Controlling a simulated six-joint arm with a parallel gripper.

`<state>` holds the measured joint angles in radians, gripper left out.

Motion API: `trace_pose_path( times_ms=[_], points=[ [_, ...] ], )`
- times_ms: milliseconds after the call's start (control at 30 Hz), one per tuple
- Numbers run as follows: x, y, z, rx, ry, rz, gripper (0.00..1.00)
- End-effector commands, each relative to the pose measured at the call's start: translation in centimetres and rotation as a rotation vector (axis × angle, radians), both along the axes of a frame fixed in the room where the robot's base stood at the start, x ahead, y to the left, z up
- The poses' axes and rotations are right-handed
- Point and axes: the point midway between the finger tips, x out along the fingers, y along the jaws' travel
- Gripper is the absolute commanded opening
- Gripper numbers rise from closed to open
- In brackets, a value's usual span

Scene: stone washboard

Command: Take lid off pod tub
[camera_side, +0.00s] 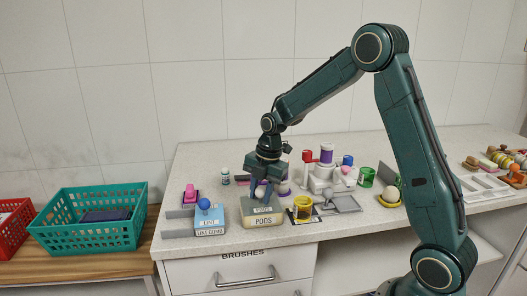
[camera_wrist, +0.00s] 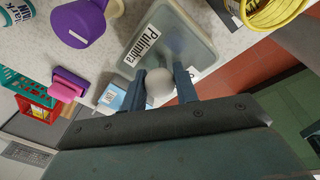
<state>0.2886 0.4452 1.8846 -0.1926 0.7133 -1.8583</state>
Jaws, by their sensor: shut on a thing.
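The pod tub (camera_side: 264,222), a beige tub marked PODS, stands near the front edge of the counter in the side view. My gripper (camera_side: 265,196) is right above it, pointing down. In the wrist view, the grey lid (camera_wrist: 190,38) has a label and a round pale knob (camera_wrist: 159,82). The fingers of my gripper (camera_wrist: 160,86) are shut on either side of this knob. The lid sits at the tub's top in the side view; I cannot tell whether there is a gap under it. The tub's inside is hidden.
A blue tub (camera_side: 209,220) with a blue ball knob stands close on the left. A yellow container (camera_side: 302,208) stands close on the right, with a grey dustpan-like tray (camera_side: 342,204) beyond it. A teal basket (camera_side: 88,220) sits on the lower wooden surface.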

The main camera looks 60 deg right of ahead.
Motion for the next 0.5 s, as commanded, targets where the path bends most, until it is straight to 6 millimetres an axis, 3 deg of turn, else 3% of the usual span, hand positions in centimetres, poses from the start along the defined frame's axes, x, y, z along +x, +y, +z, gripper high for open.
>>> trace_pose_path(
  times_ms=[267, 500],
  points=[
    [0.1, 0.0, 1.1, -0.001, -0.002, 0.0, 0.07],
    [0.1, 0.0, 4.3, 0.0, -0.005, 0.0, 0.07]
  ],
)
